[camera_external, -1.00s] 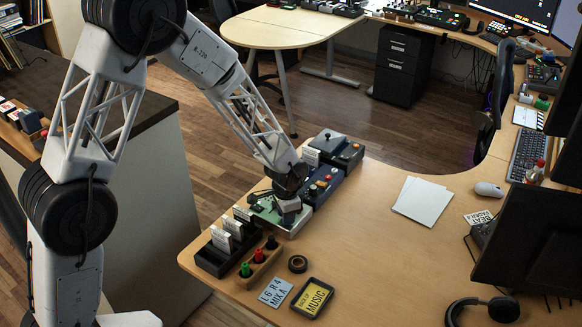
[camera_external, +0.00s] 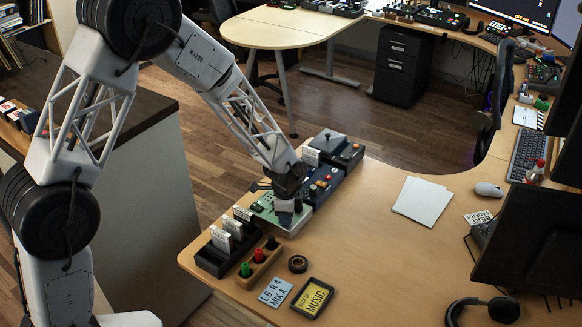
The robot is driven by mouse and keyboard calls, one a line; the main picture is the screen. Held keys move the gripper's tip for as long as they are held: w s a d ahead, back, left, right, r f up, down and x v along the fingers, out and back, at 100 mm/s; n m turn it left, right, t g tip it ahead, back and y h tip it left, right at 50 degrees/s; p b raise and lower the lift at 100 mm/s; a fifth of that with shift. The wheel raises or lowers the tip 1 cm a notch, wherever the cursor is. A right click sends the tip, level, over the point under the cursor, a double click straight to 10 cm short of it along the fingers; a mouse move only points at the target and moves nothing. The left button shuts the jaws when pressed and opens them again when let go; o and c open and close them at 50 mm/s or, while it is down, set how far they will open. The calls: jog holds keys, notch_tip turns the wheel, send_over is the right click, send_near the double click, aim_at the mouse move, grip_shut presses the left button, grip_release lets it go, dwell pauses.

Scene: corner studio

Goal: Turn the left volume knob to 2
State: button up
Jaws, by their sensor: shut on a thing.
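A green-topped device with a pale body (camera_external: 263,208) sits near the table's left edge. My gripper (camera_external: 285,215) points down over the right part of this device, with its fingertips at the top face. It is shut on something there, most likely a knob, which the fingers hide. I cannot make out the left volume knob or any dial marks at this size. A dark blue device with knobs (camera_external: 322,186) stands right behind the green one.
A black rack with white cards (camera_external: 212,262) and a wooden holder with coloured pieces (camera_external: 258,268) stand in front. White papers (camera_external: 424,202) lie right; the table's middle is clear.

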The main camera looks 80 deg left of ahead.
jog(key=shift+m, duration=0.9)
jog(key=o, duration=0.9)
jog(key=shift+o, duration=0.2)
jog(key=shift+r, duration=3.85)
jog(key=shift+d, duration=0.1)
